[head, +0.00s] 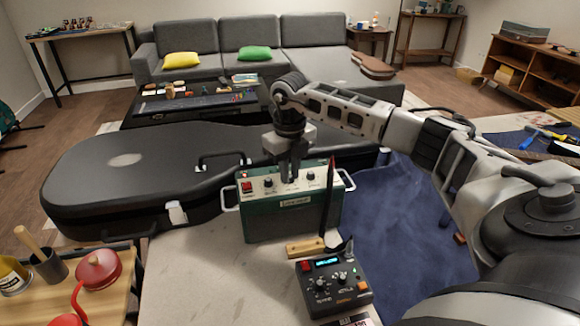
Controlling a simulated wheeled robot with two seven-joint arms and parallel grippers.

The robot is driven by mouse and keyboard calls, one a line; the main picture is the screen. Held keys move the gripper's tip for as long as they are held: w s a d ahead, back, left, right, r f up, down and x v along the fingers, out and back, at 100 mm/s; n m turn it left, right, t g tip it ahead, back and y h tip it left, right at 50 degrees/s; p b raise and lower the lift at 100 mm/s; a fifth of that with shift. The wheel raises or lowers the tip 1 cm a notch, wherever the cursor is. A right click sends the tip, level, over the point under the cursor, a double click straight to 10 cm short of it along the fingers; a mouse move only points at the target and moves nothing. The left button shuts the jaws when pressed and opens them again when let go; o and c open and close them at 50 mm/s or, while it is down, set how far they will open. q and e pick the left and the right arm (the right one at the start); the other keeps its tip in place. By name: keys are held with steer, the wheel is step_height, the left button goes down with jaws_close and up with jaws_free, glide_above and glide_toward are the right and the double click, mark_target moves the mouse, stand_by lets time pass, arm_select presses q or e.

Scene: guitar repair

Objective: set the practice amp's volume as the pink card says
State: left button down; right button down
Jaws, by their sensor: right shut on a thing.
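The practice amp (290,218) is a dark green box with a cream top panel and side handles, upright on the pale worktop. The knob's pointer and labels are too small to read. A strip of a pinkish card (352,321) shows at the bottom edge, mostly cut off and unreadable. My left gripper is not in view.
A dark pedal (333,287) with knobs and a lit display stands in front of the amp. A wooden block (305,247) and a thin dark upright stick (328,195) are close by. A black guitar case (120,185) lies behind. The worktop (190,270) left of the pedal is clear.

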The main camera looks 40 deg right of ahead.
steer(key=shift+r+m, duration=0.1)
steer(key=shift+m, duration=0.6)
steer(key=c, duration=1.3)
jaws_free()
steer(key=shift+c, duration=0.2)
steer(key=shift+r, duration=0.25)
step_height(320, 180, up, 15)
steer(key=shift+r, duration=0.2)
